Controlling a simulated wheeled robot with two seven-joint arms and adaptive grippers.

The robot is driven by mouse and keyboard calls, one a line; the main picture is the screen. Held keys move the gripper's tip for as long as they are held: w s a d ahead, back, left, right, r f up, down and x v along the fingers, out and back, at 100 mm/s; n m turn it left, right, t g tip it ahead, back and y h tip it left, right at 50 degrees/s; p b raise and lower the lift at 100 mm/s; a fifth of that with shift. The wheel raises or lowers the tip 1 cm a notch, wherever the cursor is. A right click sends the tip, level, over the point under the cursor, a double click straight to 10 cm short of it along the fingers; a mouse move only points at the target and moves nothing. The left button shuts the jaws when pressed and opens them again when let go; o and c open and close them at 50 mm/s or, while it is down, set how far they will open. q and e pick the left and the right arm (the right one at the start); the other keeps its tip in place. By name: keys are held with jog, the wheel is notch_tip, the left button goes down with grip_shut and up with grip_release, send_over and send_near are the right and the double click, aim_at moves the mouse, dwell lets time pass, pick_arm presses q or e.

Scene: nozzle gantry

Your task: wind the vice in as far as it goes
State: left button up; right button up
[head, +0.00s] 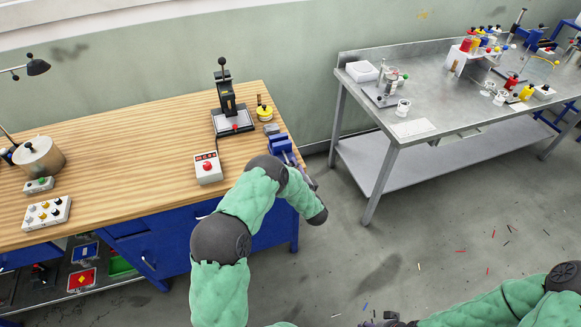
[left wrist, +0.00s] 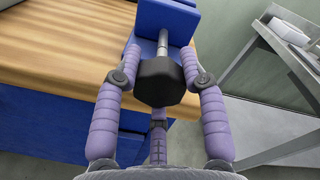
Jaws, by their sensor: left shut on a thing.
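The blue vice (head: 281,146) sits at the right front corner of the wooden bench, partly hidden by my left arm in the head view. In the left wrist view, its blue body (left wrist: 168,20) is at the top, with a steel screw (left wrist: 163,46) running to a black faceted knob (left wrist: 160,82). My left gripper (left wrist: 159,66) has its lavender fingers on both sides of the knob and is shut on it. In the head view the left gripper is mostly hidden behind my arm. My right gripper (head: 389,320) only just shows at the bottom edge.
The wooden bench (head: 120,130) holds a control box with a red button (head: 208,168), a black press (head: 228,105) and a yellow round item (head: 264,112) near the vice. A steel table (head: 440,85) stands to the right, past a floor gap.

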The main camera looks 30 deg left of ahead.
pick_arm(q)
jog(key=shift+f+m, duration=0.1)
jog(key=shift+m, duration=0.3)
jog(key=o, duration=0.9)
